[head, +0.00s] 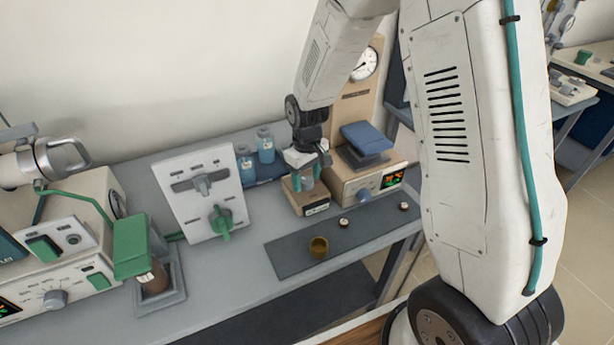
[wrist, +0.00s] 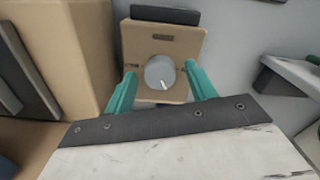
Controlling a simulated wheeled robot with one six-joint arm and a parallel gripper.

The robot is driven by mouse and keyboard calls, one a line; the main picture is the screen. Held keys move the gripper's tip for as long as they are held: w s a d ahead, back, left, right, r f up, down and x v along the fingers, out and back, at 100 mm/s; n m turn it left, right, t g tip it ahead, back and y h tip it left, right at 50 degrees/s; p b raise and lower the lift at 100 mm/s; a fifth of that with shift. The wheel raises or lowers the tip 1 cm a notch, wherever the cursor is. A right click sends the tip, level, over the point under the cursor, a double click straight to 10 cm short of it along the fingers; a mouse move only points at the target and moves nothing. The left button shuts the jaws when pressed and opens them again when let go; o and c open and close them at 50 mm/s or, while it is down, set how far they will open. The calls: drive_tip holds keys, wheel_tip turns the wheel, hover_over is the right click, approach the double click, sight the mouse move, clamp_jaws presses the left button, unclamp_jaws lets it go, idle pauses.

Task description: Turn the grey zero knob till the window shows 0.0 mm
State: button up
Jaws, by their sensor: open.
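The grey zero knob (wrist: 160,72) is round, with a white pointer mark towards its lower edge, on top of a small tan box (wrist: 188,42). The box also shows in the head view (head: 292,197), with a small window (head: 317,209) on its front, too small to read. My gripper (head: 308,174) points down over the box. In the wrist view its teal fingers (wrist: 160,76) are open, one on each side of the knob, with a gap visible on both sides. Whether the fingertips reach down to the knob's height is hard to tell.
A tan device with a blue cushion-like top (head: 366,138) and a lit display (head: 393,179) stands close right of the box. Blue-capped bottles (head: 265,145) stand behind left. A dark mat (head: 290,255) with a brass cup (head: 318,247) and small pieces lies in front.

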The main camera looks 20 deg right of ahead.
drive_tip(key=shift+c, duration=0.4)
drive_tip(key=c, duration=0.9)
drive_tip(key=shift+m, duration=2.8)
drive_tip(key=o, duration=1)
drive_tip(key=shift+r, duration=0.1)
